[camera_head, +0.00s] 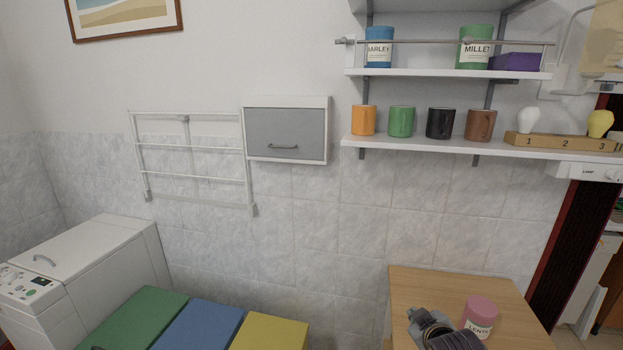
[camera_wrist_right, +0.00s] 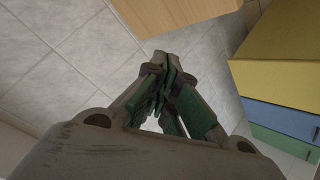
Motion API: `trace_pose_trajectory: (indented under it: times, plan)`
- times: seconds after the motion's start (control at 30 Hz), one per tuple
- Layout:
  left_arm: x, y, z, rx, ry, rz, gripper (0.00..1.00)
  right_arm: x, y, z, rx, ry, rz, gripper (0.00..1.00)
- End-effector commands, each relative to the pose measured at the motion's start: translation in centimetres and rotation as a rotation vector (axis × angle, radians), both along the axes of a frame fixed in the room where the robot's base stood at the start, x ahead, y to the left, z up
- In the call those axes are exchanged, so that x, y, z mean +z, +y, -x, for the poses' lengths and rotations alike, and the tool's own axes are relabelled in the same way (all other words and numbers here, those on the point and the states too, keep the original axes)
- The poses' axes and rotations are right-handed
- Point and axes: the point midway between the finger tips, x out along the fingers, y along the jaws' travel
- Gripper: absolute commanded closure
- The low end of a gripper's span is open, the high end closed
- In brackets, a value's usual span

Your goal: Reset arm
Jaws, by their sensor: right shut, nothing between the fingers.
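My right gripper (camera_head: 420,318) shows at the bottom of the head view, in front of the wooden table and left of the pink canister. In the right wrist view its fingers (camera_wrist_right: 170,68) come together at the tips, shut and empty, with grey floor tiles behind them. My left gripper cannot be made out. Only a small dark shape shows at the bottom left edge of the head view, too little to identify.
The wooden table (camera_head: 453,283) holds a pink canister (camera_head: 479,314). Green (camera_head: 135,318), blue (camera_head: 198,327) and yellow (camera_head: 268,332) boxes stand left of it, beside a white washing machine (camera_head: 110,262). Shelves with mugs (camera_head: 401,121) and canisters (camera_head: 379,48) hang above.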

Motion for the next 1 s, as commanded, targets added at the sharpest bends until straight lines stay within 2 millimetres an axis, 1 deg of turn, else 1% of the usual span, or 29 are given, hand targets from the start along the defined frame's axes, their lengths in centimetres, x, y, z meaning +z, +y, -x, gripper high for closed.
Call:
trace_pose_trajectory:
  times: [0.03, 0.2, 0.27, 0.5, 0.6, 0.7, 1.0]
  plan:
    - [0.0, 0.0, 0.0, 0.0, 0.0, 0.0, 0.59, -1.4, 0.2, 1.2, -0.009, 0.038, -0.022, 1.0]
    - [0.0, 0.0, 0.0, 0.0, 0.0, 0.0, 0.59, -5.1, 1.0, 5.0, -0.045, 0.158, -0.101, 1.0]
    - [0.0, 0.0, 0.0, 0.0, 0.0, 0.0, 0.59, -6.4, 1.3, 6.4, -0.059, 0.2, -0.127, 1.0]
    - [0.0, 0.0, 0.0, 0.0, 0.0, 0.0, 0.59, -10.6, 2.4, 12.4, -0.123, 0.37, -0.224, 1.0]
    - [0.0, 0.0, 0.0, 0.0, 0.0, 0.0, 0.59, -11.8, 2.8, 14.5, -0.147, 0.426, -0.254, 1.0]
    - [0.0, 0.0, 0.0, 0.0, 0.0, 0.0, 0.59, -12.6, 3.1, 16.1, -0.167, 0.471, -0.276, 1.0]
    - [0.0, 0.0, 0.0, 0.0, 0.0, 0.0, 0.59, -14.2, 3.7, 19.8, -0.21, 0.567, -0.322, 1.0]
